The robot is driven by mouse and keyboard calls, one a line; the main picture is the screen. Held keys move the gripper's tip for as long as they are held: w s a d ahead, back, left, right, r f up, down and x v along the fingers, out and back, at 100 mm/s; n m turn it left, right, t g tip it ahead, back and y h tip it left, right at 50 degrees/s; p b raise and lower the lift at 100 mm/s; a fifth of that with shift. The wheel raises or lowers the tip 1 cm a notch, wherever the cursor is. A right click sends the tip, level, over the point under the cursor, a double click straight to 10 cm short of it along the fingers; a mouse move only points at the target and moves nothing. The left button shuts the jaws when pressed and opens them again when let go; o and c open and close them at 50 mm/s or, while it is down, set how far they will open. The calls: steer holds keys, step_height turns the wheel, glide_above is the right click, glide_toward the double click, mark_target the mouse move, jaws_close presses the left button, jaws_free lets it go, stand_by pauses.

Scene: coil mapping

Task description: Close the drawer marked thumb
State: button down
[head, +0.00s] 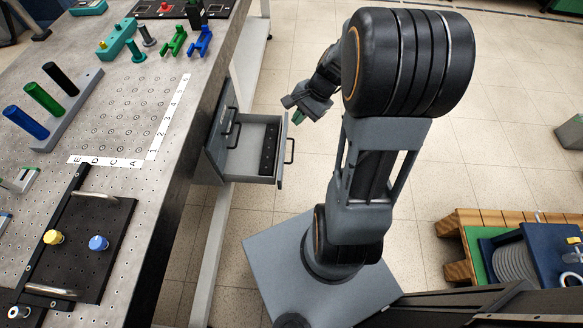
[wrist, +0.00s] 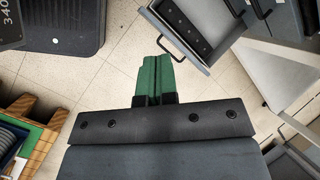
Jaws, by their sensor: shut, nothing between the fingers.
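One grey drawer (head: 250,136) stands pulled out from the cabinet under the bench, with a dark strip inside it and a bar handle (head: 291,151) on its front. No label can be read, so I cannot tell whether it is the one marked thumb. My gripper (head: 298,118) is near the far corner of the drawer front, and its green fingers are shut and empty. In the wrist view the shut fingers (wrist: 158,62) point towards the open drawer (wrist: 225,14), whose handle (wrist: 170,50) is just beyond and right of the fingertips. A gap shows between them.
The cabinet's other fronts have handles (head: 233,133) left of the open drawer. The perforated bench (head: 160,165) carries cylinders, coloured fixtures and a black plate (head: 93,235). A wooden pallet (head: 465,222) with a cable coil is at lower right. Tiled floor beyond the drawer is clear.

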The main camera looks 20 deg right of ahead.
steer(key=w+d+f+m+t+y+b, duration=0.1)
steer(key=d+f+m+b, duration=0.25)
steer(key=f, duration=0.45)
steer(key=w+d+f+m+t+y+b, duration=0.1)
steer(key=d+f+m+b, duration=0.25)
steer(key=f, duration=0.55)
steer(key=w+d+f+m+t+y+b, duration=0.1)
steer(key=d+f+m+b, duration=0.25)
steer(key=f, duration=0.45)
steer(key=b, duration=0.5)
glide_above(290, 163)
steer(key=shift+m, duration=0.35)
steer(key=shift+w+f, duration=0.1)
steer(key=shift+f, duration=3.2)
